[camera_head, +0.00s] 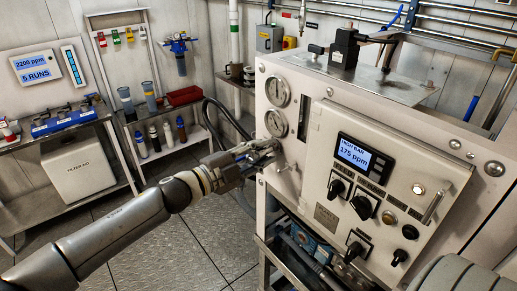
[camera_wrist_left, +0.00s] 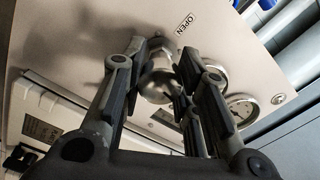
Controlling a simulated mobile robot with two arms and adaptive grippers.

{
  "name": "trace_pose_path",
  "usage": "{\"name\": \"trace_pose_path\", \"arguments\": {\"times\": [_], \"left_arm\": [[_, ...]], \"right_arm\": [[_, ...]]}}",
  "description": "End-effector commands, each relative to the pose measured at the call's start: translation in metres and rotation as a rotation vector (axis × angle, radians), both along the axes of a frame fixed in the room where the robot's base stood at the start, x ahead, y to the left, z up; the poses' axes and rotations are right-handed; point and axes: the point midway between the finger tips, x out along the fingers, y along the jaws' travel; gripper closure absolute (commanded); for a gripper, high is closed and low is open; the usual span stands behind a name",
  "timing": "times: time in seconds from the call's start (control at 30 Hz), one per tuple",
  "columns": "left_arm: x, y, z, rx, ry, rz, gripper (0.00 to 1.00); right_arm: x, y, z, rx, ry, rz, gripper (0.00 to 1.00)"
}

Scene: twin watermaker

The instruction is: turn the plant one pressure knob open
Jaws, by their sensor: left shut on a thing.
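The plant one pressure knob is a round metal knob (camera_wrist_left: 156,84) on the pale panel, seen in the left wrist view between my fingers. My left gripper (camera_head: 268,152) reaches the left part of the machine front in the head view, just below the lower gauge (camera_head: 274,123), and hides the knob there. In the left wrist view the left gripper (camera_wrist_left: 168,62) has its fingers on either side of the knob, shut on it. My right gripper is not in view.
The machine panel carries a display (camera_head: 364,157) reading "HIGH BAR 175 ppm", several black knobs and an upper gauge (camera_head: 277,92). A dark hose (camera_head: 228,118) runs behind my left gripper. A shelf with bottles (camera_head: 168,137) stands left. The floor (camera_head: 180,245) between is clear.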

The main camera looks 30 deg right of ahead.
Motion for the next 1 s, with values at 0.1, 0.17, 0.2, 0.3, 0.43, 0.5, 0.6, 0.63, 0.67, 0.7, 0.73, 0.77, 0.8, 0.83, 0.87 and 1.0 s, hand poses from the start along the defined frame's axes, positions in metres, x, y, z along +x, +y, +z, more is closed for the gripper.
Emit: {"name": "trace_pose_path", "arguments": {"times": [0.1, 0.17, 0.2, 0.3, 0.43, 0.5, 0.6, 0.63, 0.67, 0.7, 0.73, 0.77, 0.8, 0.83, 0.87, 1.0], "left_arm": [[-0.001, 0.000, 0.001, -0.007, 0.113, -0.002, 0.95], [-0.001, 0.000, 0.001, -0.011, 0.169, -0.002, 0.95], [-0.001, 0.000, 0.001, -0.014, 0.208, -0.002, 0.95], [-0.001, 0.000, 0.001, -0.022, 0.302, -0.002, 0.95], [-0.001, 0.000, 0.001, -0.032, 0.424, -0.001, 0.95], [-0.001, 0.000, 0.001, -0.037, 0.491, -0.002, 0.95], [-0.001, 0.000, 0.001, -0.045, 0.586, -0.002, 0.95], [-0.001, 0.000, 0.001, -0.047, 0.614, -0.002, 0.95], [-0.001, 0.000, 0.001, -0.049, 0.642, -0.002, 0.95], [0.000, 0.000, 0.001, -0.052, 0.680, -0.001, 0.95], [0.000, 0.000, 0.001, -0.054, 0.709, -0.001, 0.95], [0.000, 0.000, 0.001, -0.056, 0.738, -0.001, 0.95], [0.000, 0.000, 0.001, -0.059, 0.776, 0.000, 0.95], [0.000, 0.000, 0.001, -0.062, 0.804, 0.000, 0.95], [0.000, 0.000, 0.001, -0.064, 0.832, 0.000, 0.95], [0.000, 0.000, 0.001, -0.075, 0.964, 0.000, 0.95]], "right_arm": [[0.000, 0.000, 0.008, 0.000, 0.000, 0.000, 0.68], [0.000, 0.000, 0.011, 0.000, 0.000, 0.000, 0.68], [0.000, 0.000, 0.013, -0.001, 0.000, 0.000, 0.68], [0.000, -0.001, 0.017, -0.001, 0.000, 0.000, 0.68], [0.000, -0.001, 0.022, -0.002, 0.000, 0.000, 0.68], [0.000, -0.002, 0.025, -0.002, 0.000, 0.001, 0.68], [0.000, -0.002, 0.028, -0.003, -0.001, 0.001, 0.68], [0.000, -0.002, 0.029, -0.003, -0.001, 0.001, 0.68], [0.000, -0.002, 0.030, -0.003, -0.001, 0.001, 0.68], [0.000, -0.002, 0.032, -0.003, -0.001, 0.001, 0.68], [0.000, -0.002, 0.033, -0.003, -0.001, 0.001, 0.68], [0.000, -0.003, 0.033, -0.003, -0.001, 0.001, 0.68], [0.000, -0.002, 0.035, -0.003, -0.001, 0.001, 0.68], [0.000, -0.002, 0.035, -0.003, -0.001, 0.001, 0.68], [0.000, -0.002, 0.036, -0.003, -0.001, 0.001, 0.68], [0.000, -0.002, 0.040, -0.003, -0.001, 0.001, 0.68]]}}
